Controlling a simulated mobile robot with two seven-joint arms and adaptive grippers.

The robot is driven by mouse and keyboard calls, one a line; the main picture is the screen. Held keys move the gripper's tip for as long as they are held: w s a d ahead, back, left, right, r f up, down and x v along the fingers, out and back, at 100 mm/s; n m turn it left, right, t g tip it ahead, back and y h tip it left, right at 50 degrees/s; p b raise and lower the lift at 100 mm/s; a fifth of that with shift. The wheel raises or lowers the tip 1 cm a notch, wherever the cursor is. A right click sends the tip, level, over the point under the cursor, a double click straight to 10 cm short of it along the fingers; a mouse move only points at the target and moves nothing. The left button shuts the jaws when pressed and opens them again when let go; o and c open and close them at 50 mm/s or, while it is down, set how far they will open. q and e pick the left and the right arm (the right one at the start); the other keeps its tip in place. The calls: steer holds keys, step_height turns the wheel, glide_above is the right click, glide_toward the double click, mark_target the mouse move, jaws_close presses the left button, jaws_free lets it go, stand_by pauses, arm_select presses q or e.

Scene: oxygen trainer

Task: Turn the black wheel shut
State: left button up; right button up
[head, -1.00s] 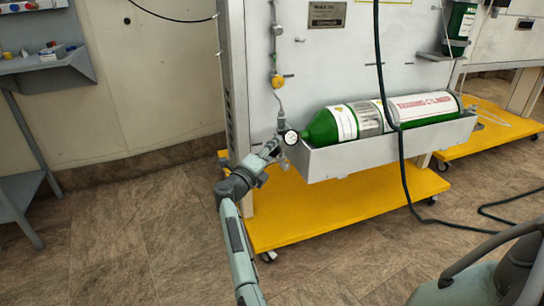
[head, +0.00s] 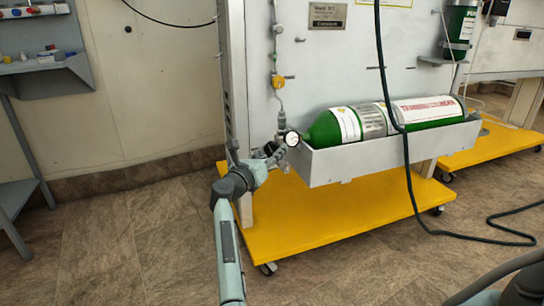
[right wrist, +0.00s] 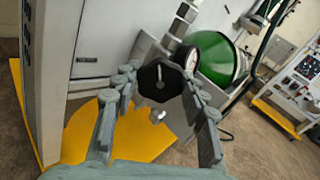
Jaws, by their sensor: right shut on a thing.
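The black wheel (right wrist: 159,82) shows in the right wrist view as a many-sided black knob with a pale line on its face. My right gripper (right wrist: 158,88) has its fingers on both sides of the wheel and is shut on it. In the head view my right gripper (head: 268,152) is at the valve end of the green cylinder (head: 325,128), just left of the white round gauge (head: 291,138); it largely hides the wheel there. The wheel's turned position cannot be told. My left gripper is not in view.
The cylinder lies in a grey metal trough (head: 385,155) on a panel stand with a yellow wheeled base (head: 330,215). A dark hose (head: 408,190) hangs in front and runs across the floor. A grey shelf (head: 45,72) stands at the left. Floor at the lower left is clear.

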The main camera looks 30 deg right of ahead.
steer(key=m, duration=0.5)
steer(key=shift+m, duration=0.4)
stand_by(0.3)
steer(key=o, duration=1.2)
steer(key=shift+c, duration=0.2)
steer(key=shift+a, duration=0.1)
steer(key=v, duration=0.7)
steer(key=shift+a, duration=0.15)
steer(key=shift+s, duration=0.1)
